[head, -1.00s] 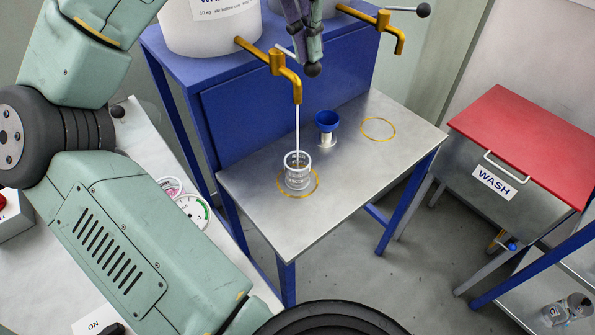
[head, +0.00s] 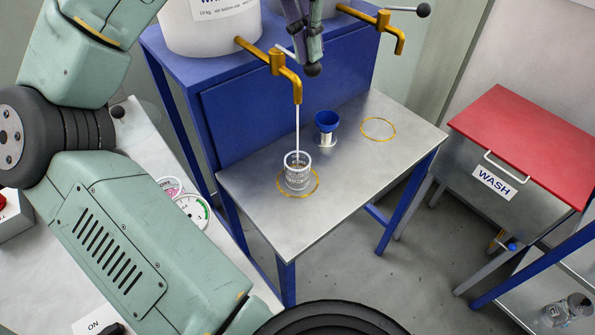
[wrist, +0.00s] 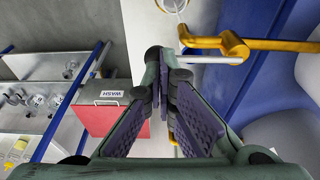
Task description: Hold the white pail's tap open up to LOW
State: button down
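The white pail (head: 205,30) stands on the blue stand at the upper left of the head view. Its brass tap (head: 280,68) lets a thin white stream (head: 297,130) fall into a clear printed cup (head: 297,172) below. The cup stands upright inside a yellow ring (head: 312,192) on the steel table. Its markings and fill level are too small to read. My gripper (head: 312,68) is beside the tap's pale lever (head: 285,53). In the wrist view my gripper (wrist: 165,75) has its fingertips together, close to the lever (wrist: 208,60); contact is not clear.
A second brass tap (head: 385,28) with a black-knobbed lever is to the right, above an empty yellow ring (head: 379,128). A blue-topped cup (head: 326,124) stands on the steel table (head: 365,165). A red-lidded WASH bin (head: 525,145) is at the right.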

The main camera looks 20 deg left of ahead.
notch_tip(320, 180, up, 3)
jog(key=p, duration=0.3)
jog(key=shift+r, duration=0.65)
notch_tip(320, 180, up, 5)
dwell(0.7)
dwell(0.4)
